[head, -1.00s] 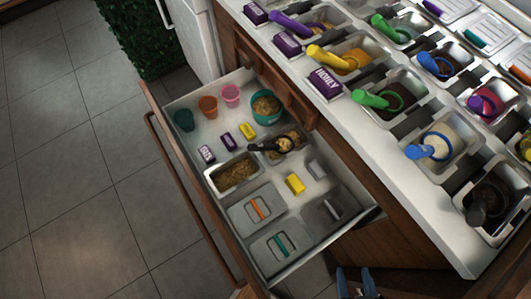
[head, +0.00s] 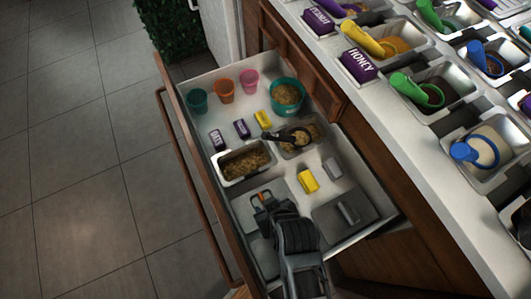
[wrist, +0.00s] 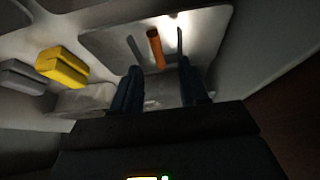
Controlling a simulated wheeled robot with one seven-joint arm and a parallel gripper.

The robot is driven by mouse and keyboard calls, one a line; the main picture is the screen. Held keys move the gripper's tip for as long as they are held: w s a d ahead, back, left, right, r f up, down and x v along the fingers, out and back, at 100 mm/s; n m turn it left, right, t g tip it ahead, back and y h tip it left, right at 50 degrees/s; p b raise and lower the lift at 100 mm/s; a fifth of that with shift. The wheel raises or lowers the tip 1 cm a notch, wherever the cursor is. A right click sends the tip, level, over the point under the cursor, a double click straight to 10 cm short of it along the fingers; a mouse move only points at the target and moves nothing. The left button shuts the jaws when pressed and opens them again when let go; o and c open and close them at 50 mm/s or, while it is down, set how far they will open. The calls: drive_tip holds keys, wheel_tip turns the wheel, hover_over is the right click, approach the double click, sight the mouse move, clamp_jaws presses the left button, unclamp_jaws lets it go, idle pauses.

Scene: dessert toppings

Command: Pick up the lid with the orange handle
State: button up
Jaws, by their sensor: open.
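The grey lid with the orange handle (wrist: 205,32) lies in the open drawer. In the wrist view its upright orange handle (wrist: 156,48) shows just beyond my fingertips and lines up with the gap between them. In the head view my gripper covers much of this lid (head: 245,212), and only a bit of the orange handle (head: 262,196) shows. My gripper (wrist: 160,68) is open, with one finger on each side of the handle's line. It is empty. It also shows in the head view (head: 262,201) over the lid. I cannot tell whether the fingers touch anything.
The drawer (head: 186,120) also holds a grey-handled lid (head: 345,213), a yellow block (head: 308,180), filled trays (head: 243,162) and several cups (head: 250,82). A counter (head: 405,150) with topping containers stands to the right. My arm hides the drawer's near corner.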

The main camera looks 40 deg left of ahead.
sight(243, 206)
drive_tip(key=b+x, duration=0.1)
drive_tip(key=x, duration=0.3)
drive_tip(key=shift+w+f, duration=0.15)
drive_tip(key=shift+f, duration=0.2)
drive_tip(key=shift+c, duration=0.4)
clamp_jaws()
